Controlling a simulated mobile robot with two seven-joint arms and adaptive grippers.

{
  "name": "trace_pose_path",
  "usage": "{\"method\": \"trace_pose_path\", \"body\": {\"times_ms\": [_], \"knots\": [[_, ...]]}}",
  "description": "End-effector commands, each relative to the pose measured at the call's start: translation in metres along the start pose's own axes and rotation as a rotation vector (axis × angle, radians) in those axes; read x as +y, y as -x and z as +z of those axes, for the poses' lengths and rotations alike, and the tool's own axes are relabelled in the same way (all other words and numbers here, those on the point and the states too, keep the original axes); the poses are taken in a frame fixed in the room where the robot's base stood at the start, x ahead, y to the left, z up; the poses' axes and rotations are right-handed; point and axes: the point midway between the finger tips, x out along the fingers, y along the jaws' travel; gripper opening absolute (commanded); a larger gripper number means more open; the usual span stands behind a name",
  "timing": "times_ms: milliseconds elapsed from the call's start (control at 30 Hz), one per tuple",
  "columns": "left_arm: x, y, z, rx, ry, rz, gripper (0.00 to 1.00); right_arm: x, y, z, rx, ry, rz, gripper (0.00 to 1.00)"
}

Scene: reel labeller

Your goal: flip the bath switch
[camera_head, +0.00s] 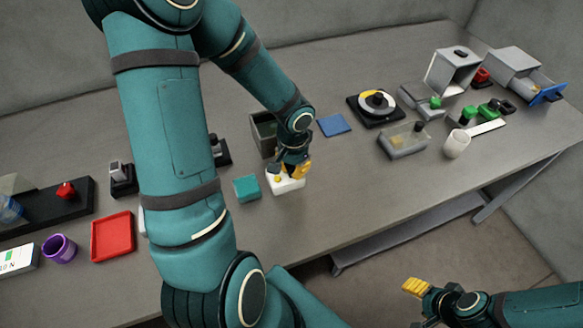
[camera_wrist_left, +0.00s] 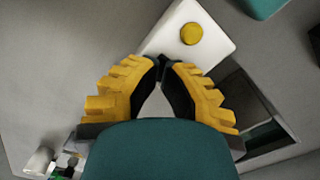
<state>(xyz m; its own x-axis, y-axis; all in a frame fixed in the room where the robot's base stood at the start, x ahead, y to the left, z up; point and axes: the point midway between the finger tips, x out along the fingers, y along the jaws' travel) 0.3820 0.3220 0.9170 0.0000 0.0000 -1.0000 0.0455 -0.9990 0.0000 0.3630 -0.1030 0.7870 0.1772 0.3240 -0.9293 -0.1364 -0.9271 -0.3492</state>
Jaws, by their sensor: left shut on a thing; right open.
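A white switch box (camera_head: 287,185) with a yellow button stands on the table in front of a dark grey open container. In the left wrist view the white box (camera_wrist_left: 212,30) shows its round yellow button (camera_wrist_left: 192,33). My left gripper (camera_head: 287,172) reaches down onto the box. In the wrist view its fingertips (camera_wrist_left: 162,63) close together at the near end of the box, beside the button. They are shut on the small bath switch there, which the fingertips mostly hide. My right gripper (camera_head: 418,300) is open and empty, low at the right, off the table.
The grey container (camera_head: 262,132) stands close behind the box. A teal block (camera_head: 247,188) lies just left of it. A blue mat (camera_head: 334,125) and a black turntable (camera_head: 376,108) are to the right. A red tray (camera_head: 112,237) is at left. The table front is clear.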

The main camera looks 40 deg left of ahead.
Motion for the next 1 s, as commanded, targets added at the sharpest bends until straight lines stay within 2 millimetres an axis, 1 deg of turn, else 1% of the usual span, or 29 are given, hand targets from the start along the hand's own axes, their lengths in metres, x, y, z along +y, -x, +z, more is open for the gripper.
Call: {"method": "trace_pose_path", "body": {"times_ms": [200,367,1000], "knots": [[0.000,-0.004,0.000,0.000,0.000,0.000,0.00,0.001,-0.003,0.000,0.000,0.000,0.000,0.58],[0.000,-0.002,0.000,0.000,0.000,0.000,0.00,0.001,-0.001,0.000,0.000,0.000,0.000,0.58],[0.000,0.044,0.000,0.000,0.000,0.000,0.00,-0.012,0.032,-0.004,0.000,0.000,0.000,0.58]]}}
